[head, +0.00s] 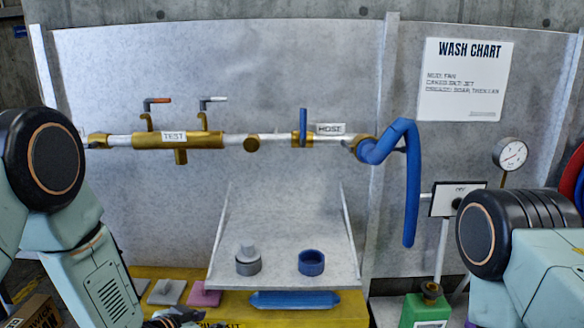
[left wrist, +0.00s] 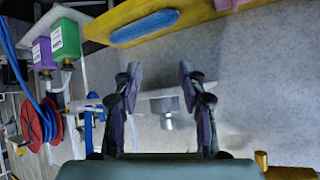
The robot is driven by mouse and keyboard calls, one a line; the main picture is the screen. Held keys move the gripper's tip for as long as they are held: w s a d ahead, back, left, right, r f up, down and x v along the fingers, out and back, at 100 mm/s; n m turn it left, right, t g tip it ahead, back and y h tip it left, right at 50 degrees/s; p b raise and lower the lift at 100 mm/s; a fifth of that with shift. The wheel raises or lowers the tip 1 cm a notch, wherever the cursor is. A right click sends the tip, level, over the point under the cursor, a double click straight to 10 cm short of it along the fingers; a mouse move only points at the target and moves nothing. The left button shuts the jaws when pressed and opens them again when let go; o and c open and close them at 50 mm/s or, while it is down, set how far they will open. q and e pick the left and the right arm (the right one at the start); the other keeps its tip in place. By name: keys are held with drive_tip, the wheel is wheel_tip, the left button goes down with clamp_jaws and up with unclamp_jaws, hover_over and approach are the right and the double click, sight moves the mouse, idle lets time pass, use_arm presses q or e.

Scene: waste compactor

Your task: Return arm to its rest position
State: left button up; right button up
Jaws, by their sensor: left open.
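My left arm (head: 85,270) comes in from the left in the head view and bends down toward the bottom edge. In the left wrist view my left gripper (left wrist: 160,75) is open, with its two dark fingers apart and nothing held between them. A grey fitting (left wrist: 166,106) shows beyond the gap between the fingers, apart from them. My right arm (head: 520,260) shows at the lower right of the head view, but its gripper is out of the picture.
A grey tray (head: 285,272) carries a grey fitting (head: 248,261) and a blue ring (head: 311,262). Below is a yellow shelf (head: 345,308) with a blue pad (head: 295,299). Pipework (head: 235,141) and a hanging blue hose (head: 413,185) run along the wall panel. A green container (head: 425,311) stands right.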

use_arm(q)
drive_tip(key=s+a+f+n+g+y+b, duration=0.1)
drive_tip(key=s+f, duration=0.4)
drive_tip(key=s, duration=0.7)
drive_tip(key=s+a+f+n+g+y+b, duration=0.1)
drive_tip(key=s+f+g, duration=0.4)
drive_tip(key=s, duration=0.8)
drive_tip(key=s+a+f+n+g+y+b, duration=0.1)
drive_tip(key=s+f, duration=0.5)
drive_tip(key=s, duration=0.6)
drive_tip(key=a+n+g+b, duration=0.1)
drive_tip(key=n+g, duration=0.1)
drive_tip(key=n, duration=0.1)
drive_tip(key=shift+s+a+f+g+y, duration=0.25)
drive_tip(key=shift+f+g+y, duration=0.05)
drive_tip(key=shift+f+g, duration=0.1)
use_arm(e)
wheel_tip(320, 180, down, 4)
drive_tip(key=shift+a+f, duration=0.1)
drive_tip(key=shift+f, duration=0.1)
drive_tip(key=shift+c, duration=0.3)
